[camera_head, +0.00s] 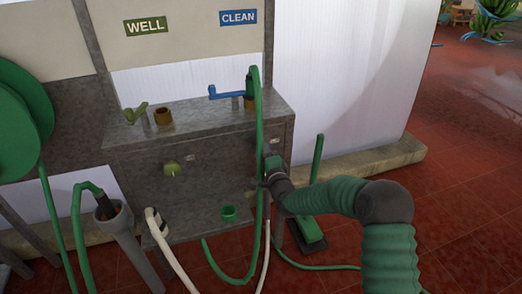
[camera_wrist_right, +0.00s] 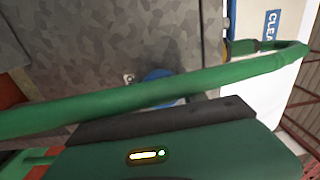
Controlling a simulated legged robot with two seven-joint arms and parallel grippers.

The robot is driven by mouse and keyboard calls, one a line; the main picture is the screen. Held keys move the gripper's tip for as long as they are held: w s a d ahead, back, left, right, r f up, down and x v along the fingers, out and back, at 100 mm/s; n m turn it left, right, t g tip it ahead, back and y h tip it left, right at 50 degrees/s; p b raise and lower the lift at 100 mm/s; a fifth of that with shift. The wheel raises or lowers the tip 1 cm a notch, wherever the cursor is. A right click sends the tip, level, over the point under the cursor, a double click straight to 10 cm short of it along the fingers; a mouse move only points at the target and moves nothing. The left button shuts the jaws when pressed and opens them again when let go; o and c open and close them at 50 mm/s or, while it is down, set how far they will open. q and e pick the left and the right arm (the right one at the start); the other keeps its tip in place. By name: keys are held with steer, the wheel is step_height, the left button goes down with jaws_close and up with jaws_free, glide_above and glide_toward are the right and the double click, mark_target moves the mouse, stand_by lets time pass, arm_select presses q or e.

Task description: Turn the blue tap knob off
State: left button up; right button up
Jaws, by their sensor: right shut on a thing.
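The blue tap knob (camera_wrist_right: 157,74) shows in the right wrist view as a round blue edge against the grey metal front, mostly covered by the green hose (camera_wrist_right: 130,100). In the head view, the knob is hidden behind my right gripper (camera_head: 270,170) and the hose. My right gripper is up against the right part of the tap box front, below the CLEAN sign (camera_head: 238,18). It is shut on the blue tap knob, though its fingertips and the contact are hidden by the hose. My left gripper is not in view.
A blue lever (camera_head: 228,93) sits on top of the grey tap box (camera_head: 200,115). A yellow-green knob (camera_head: 172,169) is on its front, under the WELL sign (camera_head: 145,26). The green hose hangs close beside my right gripper. Red floor (camera_head: 460,200) lies open at right.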

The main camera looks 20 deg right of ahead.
steer(key=shift+d+f+m, duration=0.15)
steer(key=shift+d+m, duration=0.05)
steer(key=shift+m, duration=0.1)
steer(key=o, duration=1.3)
steer(key=shift+d, duration=0.1)
steer(key=shift+o, duration=0.2)
steer(key=shift+s, duration=0.1)
steer(key=shift+s, duration=0.3)
steer(key=s+p, duration=0.4)
steer(key=s, duration=1.2)
steer(key=shift+d, duration=0.25)
